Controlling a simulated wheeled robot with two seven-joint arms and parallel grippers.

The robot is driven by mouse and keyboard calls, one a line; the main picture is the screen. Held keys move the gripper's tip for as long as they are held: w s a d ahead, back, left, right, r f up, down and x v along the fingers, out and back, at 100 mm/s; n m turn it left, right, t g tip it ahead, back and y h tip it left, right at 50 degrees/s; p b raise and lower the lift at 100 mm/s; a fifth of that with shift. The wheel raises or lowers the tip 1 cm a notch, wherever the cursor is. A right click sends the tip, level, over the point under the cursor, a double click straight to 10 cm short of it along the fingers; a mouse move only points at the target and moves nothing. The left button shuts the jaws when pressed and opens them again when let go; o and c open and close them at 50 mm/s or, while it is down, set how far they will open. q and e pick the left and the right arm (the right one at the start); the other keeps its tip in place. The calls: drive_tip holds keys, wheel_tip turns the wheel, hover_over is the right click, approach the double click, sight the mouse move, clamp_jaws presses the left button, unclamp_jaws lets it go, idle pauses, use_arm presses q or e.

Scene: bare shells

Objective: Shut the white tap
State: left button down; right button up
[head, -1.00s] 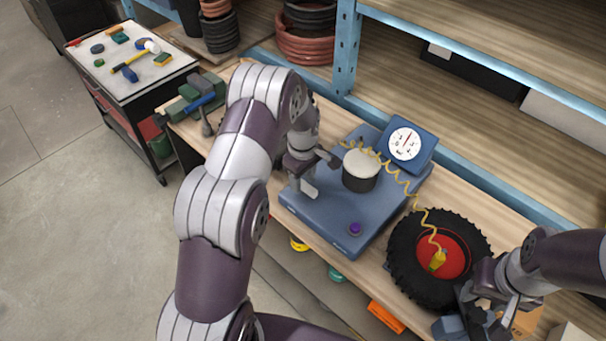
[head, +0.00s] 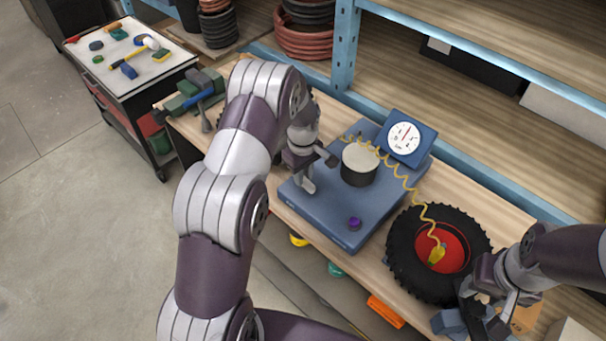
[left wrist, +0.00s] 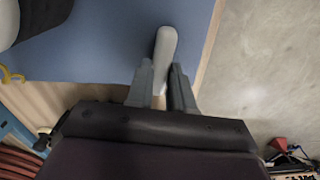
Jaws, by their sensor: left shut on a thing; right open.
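The white tap (head: 307,187) is a pale lever on the left part of a blue base unit (head: 328,220). My left gripper (head: 306,170) is at the tap, its jaws shut on the lever. In the left wrist view the tap lever (left wrist: 166,45) stands between the two grey fingers of my left gripper (left wrist: 161,88), its rounded end reaching past them. The tap's foot is hidden by the gripper in the head view. My right gripper (head: 488,303) is open beside the lower right of the tyre, partly hidden by its own wrist.
The base unit carries a dark cylinder with a pale top (head: 360,164), a dial gauge (head: 405,138) and a purple knob (head: 354,224). A coiled yellow hose (head: 412,190) runs to a black tyre with red hub (head: 442,246). A vice (head: 198,92) stands left. Blue shelving (head: 346,45) rises behind.

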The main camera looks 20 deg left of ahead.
use_arm(q)
drive_tip(key=m+b, duration=0.1)
drive_tip(key=m, duration=0.2)
drive_tip(key=shift+w, duration=0.2)
drive_tip(key=m+b, duration=0.1)
drive_tip(key=m, duration=0.4)
drive_tip(key=shift+w+d, duration=0.1)
drive_tip(key=m+b, duration=0.1)
drive_tip(key=m, duration=0.3)
drive_tip(key=shift+d+r, duration=0.1)
drive_tip(key=shift+d, duration=0.05)
drive_tip(key=shift+w+d+r+m+b, duration=0.1)
drive_tip(key=shift+m+b, duration=0.35)
drive_tip(key=shift+m, duration=1.65)
drive_tip(key=c, duration=1.2)
unclamp_jaws()
drive_tip(key=shift+o, duration=1)
drive_tip(key=shift+d, duration=0.1)
